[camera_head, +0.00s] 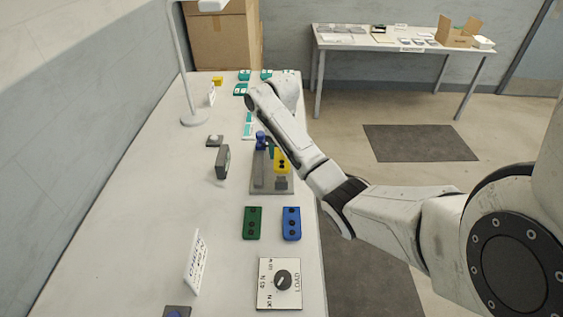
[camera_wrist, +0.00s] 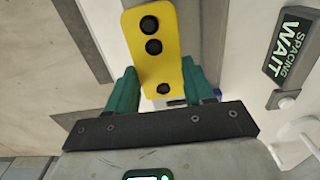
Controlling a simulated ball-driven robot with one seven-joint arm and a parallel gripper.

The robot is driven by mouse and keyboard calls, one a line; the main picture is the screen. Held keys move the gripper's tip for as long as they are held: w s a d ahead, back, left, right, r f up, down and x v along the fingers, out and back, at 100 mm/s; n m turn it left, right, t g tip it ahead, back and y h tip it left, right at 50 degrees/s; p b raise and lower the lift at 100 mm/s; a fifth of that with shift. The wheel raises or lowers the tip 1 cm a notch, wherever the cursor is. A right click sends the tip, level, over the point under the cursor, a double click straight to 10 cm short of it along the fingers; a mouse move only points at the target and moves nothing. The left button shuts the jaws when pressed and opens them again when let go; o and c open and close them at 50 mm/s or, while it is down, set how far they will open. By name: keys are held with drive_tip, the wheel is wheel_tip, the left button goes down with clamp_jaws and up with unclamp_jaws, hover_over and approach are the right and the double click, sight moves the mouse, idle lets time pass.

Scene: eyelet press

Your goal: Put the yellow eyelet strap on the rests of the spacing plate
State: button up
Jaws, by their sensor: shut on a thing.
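The yellow eyelet strap (camera_head: 281,161) has several dark holes and stands upright above a grey base at the middle of the bench. In the wrist view the strap (camera_wrist: 153,45) lies between the two teal fingers of my gripper (camera_wrist: 158,90), which is shut on it. In the head view my gripper (camera_head: 271,150) is partly hidden by my arm. The grey base (camera_head: 271,187), which looks like the spacing plate, carries grey blocks and a blue-topped part (camera_head: 261,139). I cannot tell whether the strap touches any rests.
A green strap (camera_head: 252,223) and a blue strap (camera_head: 291,223) lie in front. A LOAD dial panel (camera_head: 279,284) is nearer. A display reading SPACING WAIT (camera_wrist: 292,46) stands left of the base in the head view (camera_head: 222,162).

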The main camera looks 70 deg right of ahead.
sight(282, 154)
drive_tip(key=shift+w+f+p, duration=0.1)
drive_tip(key=shift+f+p, duration=0.35)
drive_tip(key=shift+f, duration=1.25)
drive_tip(key=shift+f, duration=0.15)
drive_tip(key=o, duration=1)
wheel_tip(282, 154, up, 11)
drive_tip(key=p, duration=0.3)
drive_tip(key=shift+f, duration=0.2)
drive_tip(key=shift+r+p, duration=0.9)
drive_tip(key=shift+p, duration=0.25)
